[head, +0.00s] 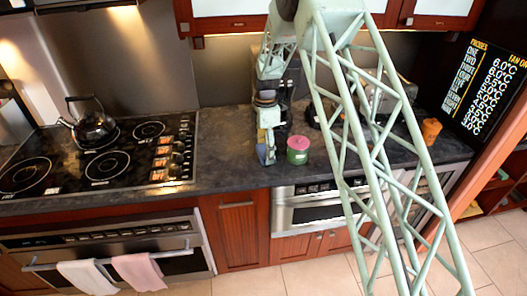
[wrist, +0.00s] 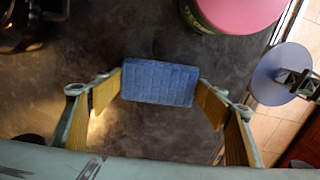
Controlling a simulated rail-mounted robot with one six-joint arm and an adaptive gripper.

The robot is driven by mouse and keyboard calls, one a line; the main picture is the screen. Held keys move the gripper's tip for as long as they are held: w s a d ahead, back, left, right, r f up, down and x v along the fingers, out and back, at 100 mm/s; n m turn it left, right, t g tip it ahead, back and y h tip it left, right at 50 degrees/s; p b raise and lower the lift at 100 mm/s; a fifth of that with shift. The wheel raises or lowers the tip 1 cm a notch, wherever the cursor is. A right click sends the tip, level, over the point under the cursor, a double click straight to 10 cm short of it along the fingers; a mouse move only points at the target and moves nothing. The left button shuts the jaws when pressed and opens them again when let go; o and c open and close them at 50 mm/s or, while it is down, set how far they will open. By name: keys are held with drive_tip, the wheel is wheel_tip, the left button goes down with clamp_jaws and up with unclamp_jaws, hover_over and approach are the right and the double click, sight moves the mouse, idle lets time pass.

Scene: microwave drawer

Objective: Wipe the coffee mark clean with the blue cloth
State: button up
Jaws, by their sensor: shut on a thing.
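The blue cloth (wrist: 160,84) shows in the wrist view as a folded, quilted block between my gripper's fingertips. My gripper (head: 267,150) is shut on it, with a yellow-padded finger against each end. In the head view my gripper points down at the dark counter, left of the pink-lidded jar, and a bluish patch shows at its tips. I cannot tell whether the cloth touches the counter. I cannot make out a coffee mark in either view; the cloth, my gripper or the dark mottled surface may hide it.
The green jar with a pink lid (head: 298,150) stands close to the right of my gripper; it also shows in the wrist view (wrist: 235,14). A stove with a kettle (head: 93,128) is at the left. An orange container (head: 431,130) stands at the right. The counter's front edge is near.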

sight(258, 152)
drive_tip(key=shift+d, duration=0.65)
drive_tip(key=shift+w+a, duration=0.1)
drive_tip(key=shift+a, duration=0.1)
idle(0.3)
drive_tip(key=shift+a, duration=0.95)
drive_tip(key=shift+a, duration=0.1)
drive_tip(key=shift+s+a+b, duration=0.3)
drive_tip(key=shift+a, duration=0.55)
drive_tip(key=shift+a, duration=0.1)
drive_tip(key=shift+s+a, duration=0.1)
drive_tip(key=shift+a, duration=0.75)
drive_tip(key=shift+a, duration=0.2)
